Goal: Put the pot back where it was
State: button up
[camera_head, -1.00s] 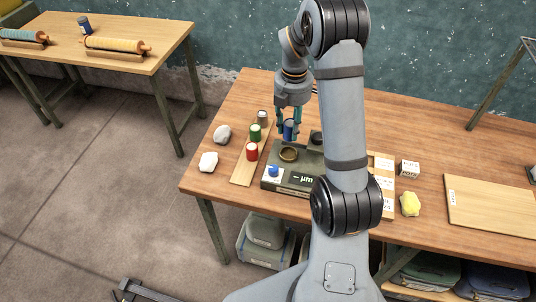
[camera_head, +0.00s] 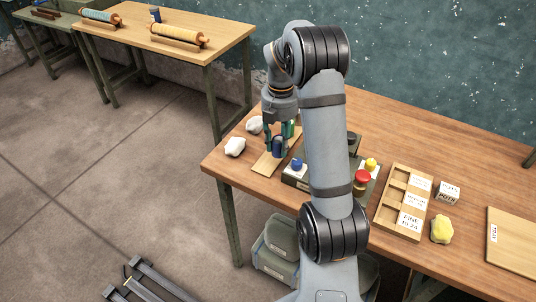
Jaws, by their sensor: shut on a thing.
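My gripper (camera_head: 281,137) points down at the left part of the bench. It is shut on a small dark blue pot (camera_head: 277,148). The pot is upright, over the narrow wooden strip (camera_head: 263,167). I cannot tell whether its base touches the strip. The far part of the strip is hidden behind my gripper, and no other pot shows clearly on it. The dark measuring device (camera_head: 295,178) with a blue knob (camera_head: 297,163) lies right of the strip. My arm covers its middle.
Two white lumps (camera_head: 235,147) (camera_head: 254,124) lie left of the strip. Right of my arm are a red-topped part (camera_head: 362,176), a yellow knob (camera_head: 370,164), a compartment tray (camera_head: 390,213), a labelled white block (camera_head: 447,193), a yellow lump (camera_head: 441,229) and a board (camera_head: 510,245).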

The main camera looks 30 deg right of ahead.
jog(key=shift+w+a+f, duration=0.85)
jog(key=shift+w+f, duration=0.05)
jog(key=shift+w, duration=0.2)
jog(key=shift+f, duration=2)
jog(key=shift+f, duration=0.1)
jog(key=shift+f, duration=0.15)
jog(key=o, duration=1)
notch_tip(320, 180, up, 12)
jog(key=shift+r+p, duration=0.25)
jog(key=shift+p, duration=0.5)
